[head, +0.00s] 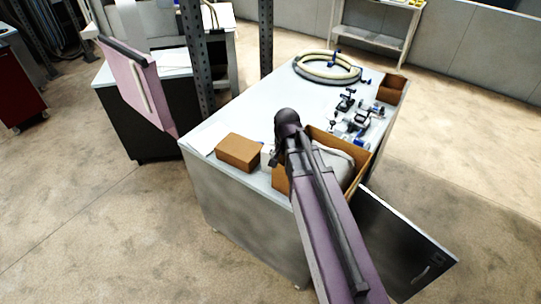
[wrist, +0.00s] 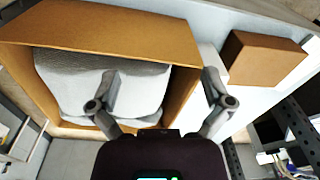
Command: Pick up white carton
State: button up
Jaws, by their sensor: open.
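The white carton (head: 267,155) stands on the workbench between a brown carton and an open cardboard box, partly hidden by my arm in the head view. In the wrist view the white carton (wrist: 211,62) shows as a pale block beside the open box's wall, partly behind my right-hand finger. My gripper (wrist: 160,88) is open and empty. Its left finger is over the open box, and its right finger is over the white carton's side. I cannot tell whether that finger touches the carton. The fingertips are hard to make out in the head view.
The open cardboard box (wrist: 185,88) holds grey-white cloth (wrist: 100,80). The brown carton (head: 238,152) stands left of the white carton. Tools (head: 350,122), a coiled hose (head: 328,66) and a small brown box (head: 392,89) lie farther back. The workbench (head: 255,108) has bare room at its middle.

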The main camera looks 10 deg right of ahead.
aim_at(270, 150)
jog(key=w+a+m, duration=0.1)
jog(key=w+m, duration=1.6)
jog(key=m, duration=0.1)
jog(key=shift+a+r+g, duration=0.2)
jog(key=shift+r+g, duration=0.05)
jog(key=shift+g, duration=0.05)
notch_tip(270, 150, down, 9)
jog(key=b, duration=0.8)
jog(key=shift+r, duration=0.15)
jog(key=shift+b, duration=0.3)
jog(key=shift+w+f+b, duration=0.15)
jog(key=shift+f+b, duration=1.15)
jog(key=shift+w+f+b, duration=0.1)
jog(key=shift+f+b, duration=1.15)
jog(key=shift+f, duration=0.05)
